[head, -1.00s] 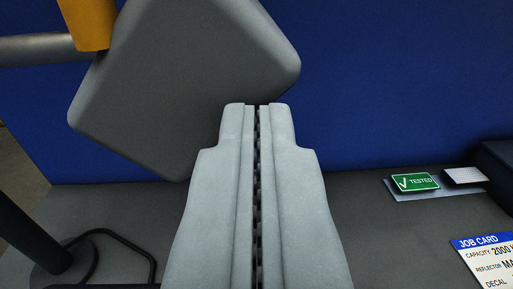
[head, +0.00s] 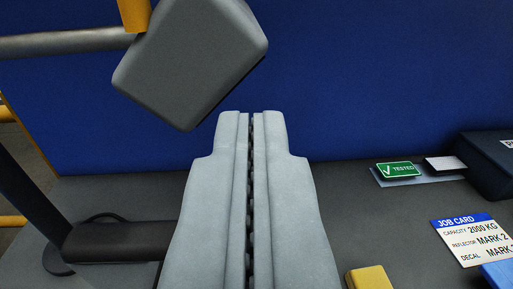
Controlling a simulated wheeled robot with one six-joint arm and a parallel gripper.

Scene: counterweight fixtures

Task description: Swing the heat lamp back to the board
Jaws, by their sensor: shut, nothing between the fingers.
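My gripper (head: 250,114) is shut and empty, pointing forward over the grey bench top. A dark upright post (head: 30,205) stands at the left, with a dark horizontal bar (head: 115,241) reaching right from it, low over the bench. These look like parts of the heat lamp, but I cannot tell for sure; the bar's right end is hidden behind my gripper. The blue board (head: 390,80) rises behind the bench. A grey rounded block (head: 190,65) hangs tilted from a yellow-orange holder (head: 134,14) in front of it, above left of my fingertips and apart from them.
A grey pipe (head: 60,44) runs to the holder. At the right lie a green TESTED decal (head: 398,169), a white decal (head: 445,163), a job card (head: 475,240) and a dark box (head: 490,165). A yellow block (head: 370,279) and a blue piece (head: 499,274) are at the front right.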

